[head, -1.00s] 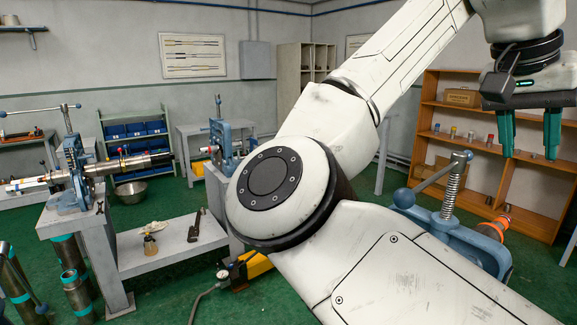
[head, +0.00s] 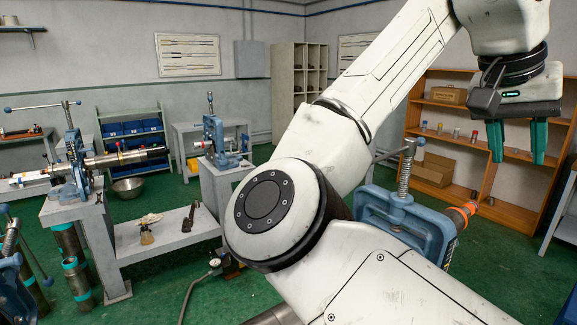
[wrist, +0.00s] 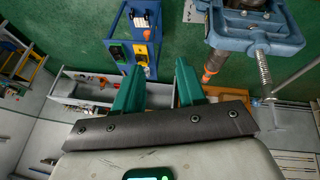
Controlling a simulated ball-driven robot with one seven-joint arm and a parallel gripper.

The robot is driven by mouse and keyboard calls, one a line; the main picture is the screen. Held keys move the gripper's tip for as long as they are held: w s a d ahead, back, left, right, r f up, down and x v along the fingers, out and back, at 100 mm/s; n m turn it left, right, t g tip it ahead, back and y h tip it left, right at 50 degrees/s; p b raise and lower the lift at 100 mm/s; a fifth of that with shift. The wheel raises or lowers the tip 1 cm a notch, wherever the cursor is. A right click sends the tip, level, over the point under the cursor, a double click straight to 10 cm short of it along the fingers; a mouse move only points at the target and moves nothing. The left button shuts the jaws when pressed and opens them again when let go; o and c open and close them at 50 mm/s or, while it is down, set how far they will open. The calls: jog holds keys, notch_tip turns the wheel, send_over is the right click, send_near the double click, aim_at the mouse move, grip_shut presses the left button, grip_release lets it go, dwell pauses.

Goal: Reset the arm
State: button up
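My gripper (head: 518,158) hangs at the upper right in the head view, at the end of my white arm. Its two green fingers point down and stand well apart with nothing between them. In the wrist view the fingers (wrist: 158,68) are also spread and empty. The gripper appears in front of the orange wooden shelf (head: 484,122) and touches nothing that I can see.
A blue vise (head: 430,220) with an orange-ended pipe is partly hidden behind my arm. Another vise holding a pipe (head: 118,158) stands on a bench at left. A smaller blue vise (head: 221,135) stands mid-room. Green floor (head: 500,275) shows at right.

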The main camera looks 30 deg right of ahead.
jog(key=w+a+f+n+t+h, duration=0.1)
jog(key=w+f+n, duration=0.15)
jog(key=f, duration=0.75)
jog(key=w+f+n+t+h, duration=0.1)
jog(key=w+f+n+t, duration=0.15)
jog(key=f, duration=0.85)
jog(key=w+a+f+n+t+h, duration=0.1)
jog(key=w+f+n, duration=0.15)
jog(key=f, duration=0.75)
jog(key=s+a+f+n+y, duration=0.2)
jog(key=s+a+f+n, duration=0.15)
jog(key=f, duration=0.45)
jog(key=s+a+f+n+y, duration=0.2)
jog(key=s+a+f, duration=0.3)
jog(key=f, duration=0.3)
jog(key=s+a+f+n+g+y, duration=0.1)
jog(key=s+a+f+y, duration=0.3)
jog(key=s+a+f, duration=0.4)
jog(key=s+a+g, duration=0.1)
jog(key=s+a, duration=0.1)
jog(key=s, duration=0.1)
jog(key=shift+s+a+f, duration=0.15)
jog(key=shift+s+f, duration=0.05)
jog(key=shift+f, duration=0.15)
